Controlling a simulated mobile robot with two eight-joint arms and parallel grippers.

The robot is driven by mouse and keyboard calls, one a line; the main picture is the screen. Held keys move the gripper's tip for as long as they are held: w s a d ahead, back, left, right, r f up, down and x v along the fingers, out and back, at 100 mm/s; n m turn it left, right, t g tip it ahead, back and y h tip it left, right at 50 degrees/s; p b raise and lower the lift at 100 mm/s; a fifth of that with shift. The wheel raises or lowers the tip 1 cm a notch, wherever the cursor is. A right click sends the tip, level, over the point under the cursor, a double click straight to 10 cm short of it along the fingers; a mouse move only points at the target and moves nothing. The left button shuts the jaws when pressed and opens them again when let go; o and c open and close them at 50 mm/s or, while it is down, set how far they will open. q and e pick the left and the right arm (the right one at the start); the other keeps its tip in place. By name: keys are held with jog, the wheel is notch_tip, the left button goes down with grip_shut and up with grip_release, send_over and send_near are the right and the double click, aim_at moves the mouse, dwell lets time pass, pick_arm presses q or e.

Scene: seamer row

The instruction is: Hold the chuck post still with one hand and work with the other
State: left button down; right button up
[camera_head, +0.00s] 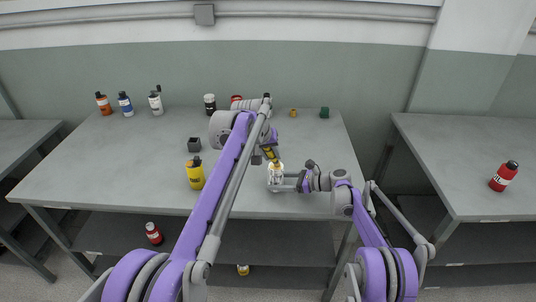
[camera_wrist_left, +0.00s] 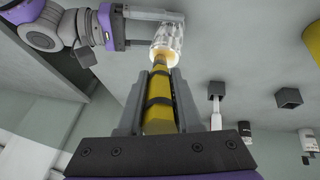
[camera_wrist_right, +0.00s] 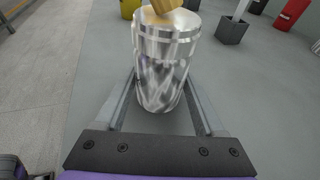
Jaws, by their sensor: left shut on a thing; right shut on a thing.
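The chuck post (camera_head: 276,174) is a shiny metal cylinder standing near the front edge of the middle table. My right gripper (camera_head: 285,178) is shut on it from the right, and in the right wrist view the post (camera_wrist_right: 162,70) fills the space between the fingers. My left gripper (camera_head: 266,147) is shut on a yellow tool with black bands (camera_wrist_left: 158,110), held tilted above the post. The tool's far end meets the top of the post (camera_wrist_left: 167,42) in the left wrist view. Whether it touches or sits inside, I cannot tell.
A yellow bottle (camera_head: 195,174) and a dark open block (camera_head: 194,145) stand left of my left arm. Several bottles line the table's back (camera_head: 124,104). A green block (camera_head: 324,112) is at the back right. A red bottle (camera_head: 503,176) is on the right table.

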pick_arm(q)
jog(key=shift+d, duration=0.65)
jog(key=shift+s, duration=0.1)
jog(key=shift+w+d+f, duration=0.1)
jog(key=shift+w+d, duration=0.05)
jog(key=shift+w, duration=0.75)
jog(key=shift+s+a, duration=0.35)
jog(key=shift+a, duration=0.5)
dwell(4.8)
